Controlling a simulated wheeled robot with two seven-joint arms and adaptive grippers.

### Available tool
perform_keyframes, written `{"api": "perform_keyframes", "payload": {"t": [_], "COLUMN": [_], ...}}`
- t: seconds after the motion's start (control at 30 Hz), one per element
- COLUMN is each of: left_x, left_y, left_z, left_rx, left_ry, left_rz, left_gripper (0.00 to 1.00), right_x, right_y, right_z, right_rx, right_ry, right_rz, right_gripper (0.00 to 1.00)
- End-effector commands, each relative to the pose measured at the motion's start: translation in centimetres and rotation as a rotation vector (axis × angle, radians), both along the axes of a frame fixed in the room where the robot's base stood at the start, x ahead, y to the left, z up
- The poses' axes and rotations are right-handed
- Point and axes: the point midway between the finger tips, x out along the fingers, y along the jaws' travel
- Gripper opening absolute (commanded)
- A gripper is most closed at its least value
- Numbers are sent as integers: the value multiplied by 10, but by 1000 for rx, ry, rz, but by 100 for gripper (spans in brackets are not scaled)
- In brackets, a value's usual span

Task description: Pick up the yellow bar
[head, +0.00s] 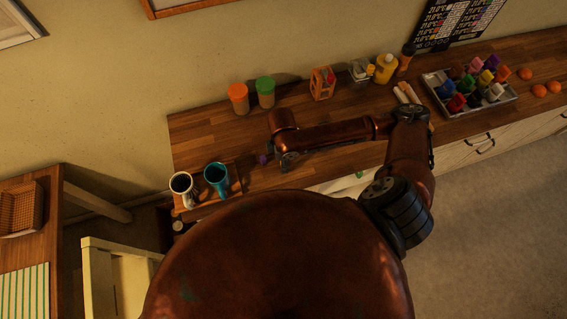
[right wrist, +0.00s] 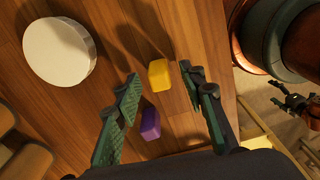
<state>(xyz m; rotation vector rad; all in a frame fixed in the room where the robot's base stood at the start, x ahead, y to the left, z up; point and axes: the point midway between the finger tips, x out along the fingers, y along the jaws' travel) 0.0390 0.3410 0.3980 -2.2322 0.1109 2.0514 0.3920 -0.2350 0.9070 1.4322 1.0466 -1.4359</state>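The yellow bar (right wrist: 160,74) lies on the wooden counter in the right wrist view. It appears between and slightly beyond the fingertips of my right gripper (right wrist: 160,79), which is open and empty. A purple block (right wrist: 150,122) lies nearer the wrist, between the fingers in the picture; it also shows as a small purple spot in the head view (head: 263,159). In the head view my right arm hides the yellow bar and most of the right gripper. A dark gripper-like part, likely my left gripper (right wrist: 293,104), shows small at the right edge of the right wrist view.
A white round object (right wrist: 57,51) stands left of the bar. The counter edge (right wrist: 232,80) lies to its right. In the head view, a white mug (head: 181,189) and a teal mug (head: 216,178) stand left of my arm; jars (head: 238,98) stand behind.

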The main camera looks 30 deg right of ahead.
Motion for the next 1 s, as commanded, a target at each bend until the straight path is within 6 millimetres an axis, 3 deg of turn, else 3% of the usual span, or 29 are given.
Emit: {"api": "perform_keyframes", "payload": {"t": [0.27, 0.8, 1.0], "left_x": [7, 5, 4], "left_y": [-1, -1, -1], "left_z": [0, 0, 0], "left_rx": [-1, -1, -1], "left_ry": [-10, -6, -5], "left_rz": [-1, -1, -1], "left_gripper": [77, 77, 77], "right_x": [0, 0, 0], "right_y": [0, 0, -1], "right_z": [-3, -2, -2], "right_rx": [1, 1, 1], "right_ry": [-1, -1, -1], "right_rz": [-1, -2, -2], "right_gripper": [37, 0, 0]}}
